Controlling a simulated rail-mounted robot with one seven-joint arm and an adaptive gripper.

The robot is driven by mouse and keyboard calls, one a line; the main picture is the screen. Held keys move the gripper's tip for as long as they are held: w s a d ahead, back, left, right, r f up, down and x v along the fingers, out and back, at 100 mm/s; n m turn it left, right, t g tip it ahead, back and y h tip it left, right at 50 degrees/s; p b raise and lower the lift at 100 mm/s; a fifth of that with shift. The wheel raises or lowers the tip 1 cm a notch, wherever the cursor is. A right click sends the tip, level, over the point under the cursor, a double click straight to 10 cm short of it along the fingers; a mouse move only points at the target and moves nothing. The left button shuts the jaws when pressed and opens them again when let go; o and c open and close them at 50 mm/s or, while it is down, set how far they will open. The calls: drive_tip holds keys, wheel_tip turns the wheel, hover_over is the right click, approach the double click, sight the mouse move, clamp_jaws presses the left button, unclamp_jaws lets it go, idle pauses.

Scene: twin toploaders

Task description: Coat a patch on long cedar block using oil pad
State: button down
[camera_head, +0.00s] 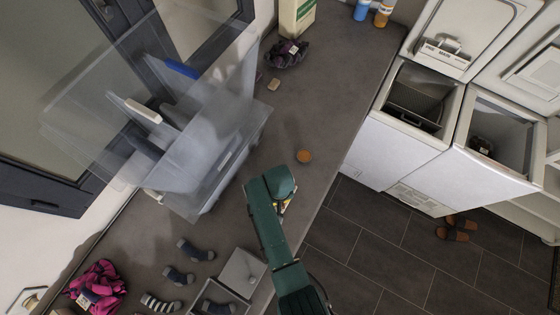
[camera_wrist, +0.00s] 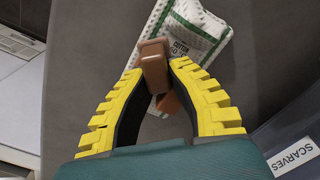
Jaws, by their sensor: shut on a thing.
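My gripper (camera_wrist: 156,68) has yellow ridged fingers and is shut on a small brown block (camera_wrist: 154,58), held between the fingertips. I cannot tell whether this block is the oil pad or the long cedar block. Beyond it in the wrist view, a reddish-brown piece (camera_wrist: 169,103) shows partly, hidden by the block and a finger. A white and green printed packet (camera_wrist: 196,32) lies on the counter under the fingertips. In the head view my teal arm covers most of the gripper (camera_head: 284,206). An orange-brown round piece (camera_head: 304,156) and a small tan block (camera_head: 274,84) lie farther back.
A clear bin (camera_head: 222,170) stands left of my arm; its "SCARVES" label (camera_wrist: 293,154) shows in the wrist view. Socks (camera_head: 178,276) and a grey box (camera_head: 241,271) lie near the front. The counter's right edge is close.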

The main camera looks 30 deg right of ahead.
wheel_tip(320, 180, up, 2)
drive_tip(key=shift+r+p, duration=0.2)
drive_tip(key=shift+p, duration=0.2)
drive_tip(key=shift+d+r+p, duration=0.1)
drive_tip(key=shift+r+p, duration=0.25)
wheel_tip(320, 180, up, 5)
drive_tip(key=p, duration=0.5)
